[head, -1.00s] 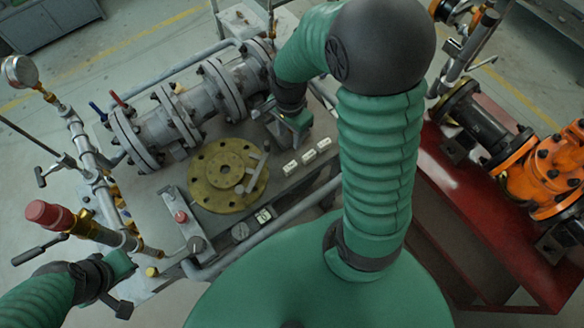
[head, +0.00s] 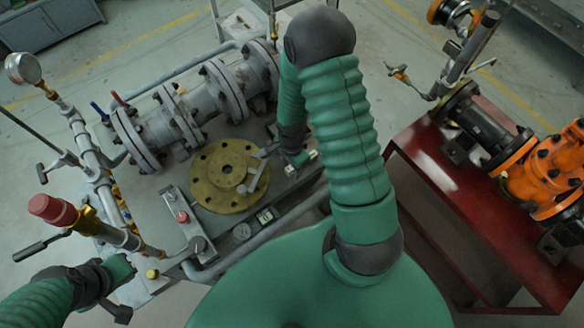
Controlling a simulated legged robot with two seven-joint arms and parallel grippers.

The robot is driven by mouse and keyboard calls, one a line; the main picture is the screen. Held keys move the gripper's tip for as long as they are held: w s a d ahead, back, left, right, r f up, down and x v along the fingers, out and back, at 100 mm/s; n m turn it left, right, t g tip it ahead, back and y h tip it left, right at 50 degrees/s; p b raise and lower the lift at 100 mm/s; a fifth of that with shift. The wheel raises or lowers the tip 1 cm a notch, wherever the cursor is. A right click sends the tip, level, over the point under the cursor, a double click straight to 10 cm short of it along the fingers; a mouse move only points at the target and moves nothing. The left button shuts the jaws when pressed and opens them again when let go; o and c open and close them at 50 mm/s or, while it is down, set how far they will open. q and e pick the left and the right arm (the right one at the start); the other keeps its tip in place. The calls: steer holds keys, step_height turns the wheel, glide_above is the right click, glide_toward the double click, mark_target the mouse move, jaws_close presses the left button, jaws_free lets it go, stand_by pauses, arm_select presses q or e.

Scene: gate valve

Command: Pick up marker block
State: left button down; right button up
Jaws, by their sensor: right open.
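Small white marker blocks sit in a row along the front right edge of the grey bench. One marker block (head: 290,170) shows just left of my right gripper. Another marker block (head: 313,155) shows partly at the gripper's right side. Any further block is hidden by my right arm. My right gripper (head: 302,160) is open and points down at the row, close to the blocks; I cannot tell whether it touches one. My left gripper (head: 122,290) is at the lower left, away from the blocks, and its jaws are unclear.
A brass flange (head: 215,190) lies on the bench (head: 150,187) left of the blocks. A grey flanged pipe (head: 200,105) runs behind it. A rail (head: 285,220) runs along the bench front. A red stand (head: 440,190) with an orange valve (head: 545,175) is at the right.

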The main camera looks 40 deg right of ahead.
steer(key=shift+w+a+f, duration=0.1)
steer(key=shift+f, duration=0.1)
steer(key=shift+d, duration=0.4)
jaws_close()
steer(key=shift+a, duration=0.15)
steer(key=shift+a+r, duration=0.1)
